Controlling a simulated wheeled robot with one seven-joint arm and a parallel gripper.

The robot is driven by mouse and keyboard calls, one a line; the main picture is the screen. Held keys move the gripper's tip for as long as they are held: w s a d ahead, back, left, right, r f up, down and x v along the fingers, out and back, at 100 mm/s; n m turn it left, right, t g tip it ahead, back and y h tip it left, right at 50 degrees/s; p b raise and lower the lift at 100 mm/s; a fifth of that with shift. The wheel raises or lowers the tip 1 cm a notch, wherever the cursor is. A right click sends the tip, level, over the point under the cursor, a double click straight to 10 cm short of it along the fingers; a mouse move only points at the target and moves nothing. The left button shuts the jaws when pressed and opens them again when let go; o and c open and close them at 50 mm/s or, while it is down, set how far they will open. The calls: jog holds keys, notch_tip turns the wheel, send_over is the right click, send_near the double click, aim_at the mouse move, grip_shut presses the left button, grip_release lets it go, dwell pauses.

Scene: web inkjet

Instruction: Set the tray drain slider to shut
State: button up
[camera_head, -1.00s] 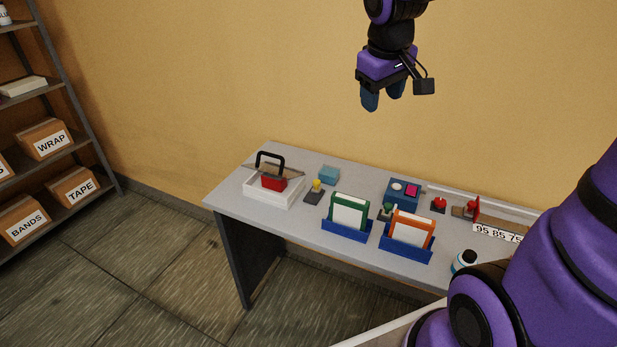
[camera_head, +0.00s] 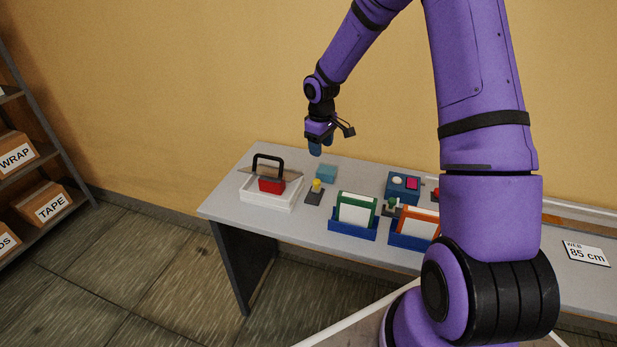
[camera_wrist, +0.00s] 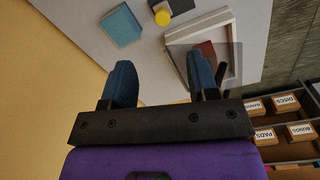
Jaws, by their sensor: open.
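A white tray (camera_head: 266,199) stands at the left end of the grey table. A red block (camera_head: 271,185) and a black arched handle (camera_head: 268,157) are at it, with a see-through plate. A dark base with a yellow knob (camera_head: 317,185) is just right of the tray. I cannot tell which part is the drain slider, or its setting. My gripper (camera_head: 315,147) is open and empty, above the table's back edge near a teal block (camera_head: 326,173). In the wrist view my fingers (camera_wrist: 160,75) are apart, with the teal block (camera_wrist: 121,25), yellow knob (camera_wrist: 161,15) and tray (camera_wrist: 178,38) beyond them.
Green (camera_head: 356,213) and orange (camera_head: 411,228) framed holders in blue bases stand at the front edge. A blue box (camera_head: 403,187) and a small green knob (camera_head: 392,203) are behind them. My arm hides part of the table's right side. A shelf with boxes stands at left.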

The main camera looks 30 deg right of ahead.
aim_at(316, 180)
jog(key=f, duration=0.4)
jog(key=w+f, duration=0.1)
jog(key=f, duration=0.9)
jog(key=shift+w+a, duration=0.2)
jog(key=shift+w, duration=0.1)
